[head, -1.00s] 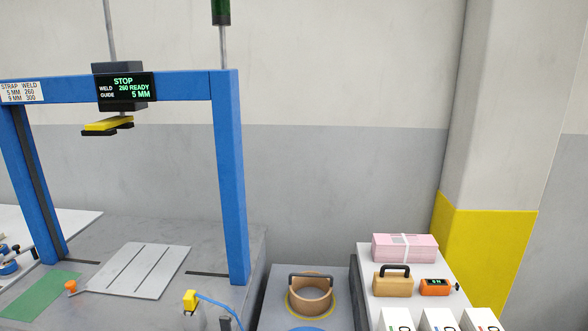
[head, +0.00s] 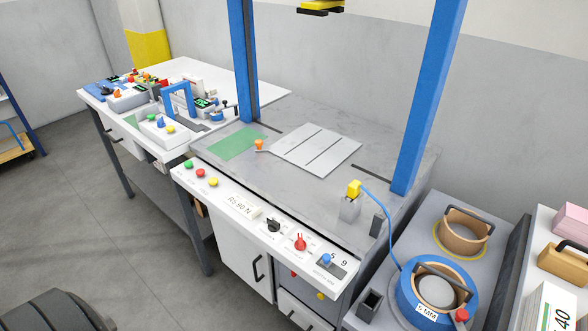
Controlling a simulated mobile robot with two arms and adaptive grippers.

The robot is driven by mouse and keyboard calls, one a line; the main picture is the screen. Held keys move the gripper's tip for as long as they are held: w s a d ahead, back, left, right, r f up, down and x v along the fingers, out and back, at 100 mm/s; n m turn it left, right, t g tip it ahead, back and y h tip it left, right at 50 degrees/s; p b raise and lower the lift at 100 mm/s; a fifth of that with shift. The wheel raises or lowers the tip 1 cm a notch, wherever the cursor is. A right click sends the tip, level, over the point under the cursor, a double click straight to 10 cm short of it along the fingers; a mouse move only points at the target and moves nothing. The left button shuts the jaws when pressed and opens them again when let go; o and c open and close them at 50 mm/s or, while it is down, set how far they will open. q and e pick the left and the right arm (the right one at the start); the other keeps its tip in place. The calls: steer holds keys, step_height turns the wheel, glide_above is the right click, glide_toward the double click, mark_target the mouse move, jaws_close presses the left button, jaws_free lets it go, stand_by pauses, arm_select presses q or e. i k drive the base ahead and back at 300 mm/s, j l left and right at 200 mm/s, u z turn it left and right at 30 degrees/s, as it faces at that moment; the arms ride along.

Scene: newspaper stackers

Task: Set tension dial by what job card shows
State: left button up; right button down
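A white control panel (head: 225,198) runs along the front edge of the strapping machine's grey table. It carries a black knob (head: 273,225), a red knob (head: 300,242) and a blue knob (head: 326,260). A label (head: 245,206) left of the black knob seems to end in "90 N"; the rest is too small to read surely. Which knob is the tension dial is not clear, and its setting is not legible. I cannot make out a job card. Neither gripper is in view.
Green, red and yellow buttons (head: 200,174) sit at the panel's left. A blue frame (head: 430,100) stands over the table. A blue strap reel marked 5 MM (head: 406,288) is at the right. A cluttered white bench (head: 225,78) stands at the left; grey floor (head: 110,220) is open.

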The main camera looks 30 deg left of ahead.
mark_target(274, 225)
steer(key=u, duration=1.1)
